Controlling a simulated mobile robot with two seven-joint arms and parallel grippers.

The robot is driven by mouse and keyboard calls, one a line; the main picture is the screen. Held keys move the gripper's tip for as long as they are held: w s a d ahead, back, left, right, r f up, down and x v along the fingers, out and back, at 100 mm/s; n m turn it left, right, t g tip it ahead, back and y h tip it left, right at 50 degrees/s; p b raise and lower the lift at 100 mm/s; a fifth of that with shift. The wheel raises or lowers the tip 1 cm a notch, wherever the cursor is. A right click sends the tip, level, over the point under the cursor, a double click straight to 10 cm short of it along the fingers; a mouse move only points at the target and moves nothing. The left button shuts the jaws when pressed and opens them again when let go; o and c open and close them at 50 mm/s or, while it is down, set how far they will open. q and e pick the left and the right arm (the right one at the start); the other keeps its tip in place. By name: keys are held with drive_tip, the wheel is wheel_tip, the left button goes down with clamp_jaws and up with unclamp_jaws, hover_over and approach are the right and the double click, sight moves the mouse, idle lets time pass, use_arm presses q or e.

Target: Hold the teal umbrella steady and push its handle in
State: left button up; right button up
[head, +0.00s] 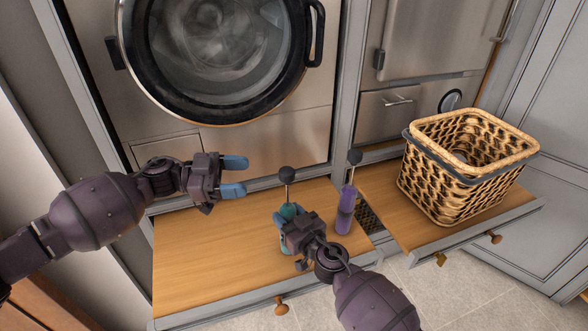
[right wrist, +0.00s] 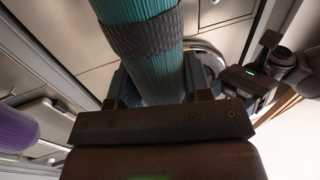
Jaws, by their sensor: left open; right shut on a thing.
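The teal umbrella (head: 288,211) stands upright on the wooden pull-out board. Its thin metal shaft sticks up out of the teal body and ends in a dark round handle (head: 286,174). My right gripper (head: 291,229) is shut around the teal body, which also fills the middle of the right wrist view (right wrist: 141,70), with a dark band around it.
A purple umbrella (head: 346,209) with its own raised dark handle stands close to the right of the teal one. A wicker basket (head: 430,185) stands on the right board. A round-door machine (head: 217,110) is behind.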

sight(294, 170)
use_arm(q)
drive_tip(key=d+n, duration=0.1)
drive_tip(key=d, duration=0.3)
drive_tip(key=w+d+n, duration=0.1)
drive_tip(key=d, duration=0.3)
drive_tip(key=d+n, duration=0.1)
drive_tip(key=d, duration=0.3)
drive_tip(key=shift+w+r+t, duration=0.1)
drive_tip(key=shift+w+t, duration=0.15)
drive_tip(key=shift+t, duration=0.15)
drive_tip(key=shift+c, duration=0.2)
